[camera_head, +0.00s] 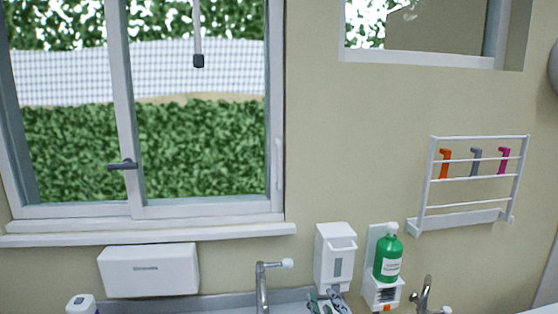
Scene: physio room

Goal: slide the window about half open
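The window (135,208) fills the left of the head view, with a white-grey frame and two panes side by side. A slanting upright (122,100) divides them. A dark lever handle (122,165) lies about level on this upright. A pale vertical grip (279,163) shows on the right side of the frame. I see no clear gap between the panes, and cannot tell whether glass covers both. My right gripper (324,298) shows only as small grey and green finger parts at the bottom edge, below the window and to its right. The rest is cut off. My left gripper is not in view.
A white sill (150,234) juts out under the window. Below are a white box dispenser (148,270) and a tap (262,285). A white dispenser (335,257) and green bottle (388,258) hang right of the window. A wall rack (470,184) is farther right. A rod (198,35) hangs before the window.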

